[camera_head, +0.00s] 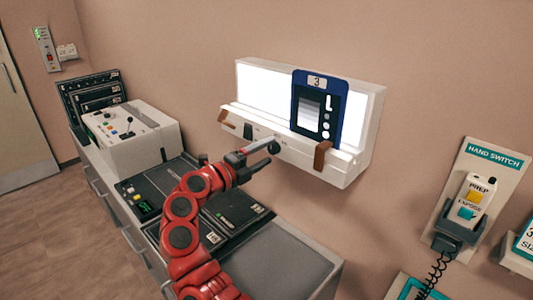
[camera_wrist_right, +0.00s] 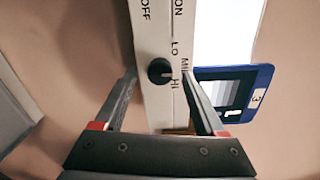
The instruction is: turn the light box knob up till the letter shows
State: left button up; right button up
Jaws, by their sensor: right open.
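The white light box (camera_head: 365,106) is on the wall, its panel lit bright white. A blue-edged film (camera_head: 342,100) marked 3 hangs on its right part, with a grey step scale and a white L; it also shows in the right wrist view (camera_wrist_right: 264,80). The round black knob (camera_wrist_right: 159,71) is on the box's front strip, beside the labels Lo, Mid and Hi. Its exact setting is hard to read. My right gripper (camera_head: 266,147) is open at this strip. In the right wrist view its fingers (camera_wrist_right: 160,78) stand on both sides of the knob, with visible gaps. My left gripper is out of view.
Brown clips (camera_head: 321,157) stick out from the box's lower front. Below it is a counter with dark cassettes (camera_head: 236,213) and a white control console (camera_head: 130,138). A hand switch (camera_head: 471,199) with a coiled cord hangs at the right.

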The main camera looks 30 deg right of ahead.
jog(key=b+v, duration=0.3)
jog(key=v, duration=1.3)
jog(key=shift+a, duration=0.3)
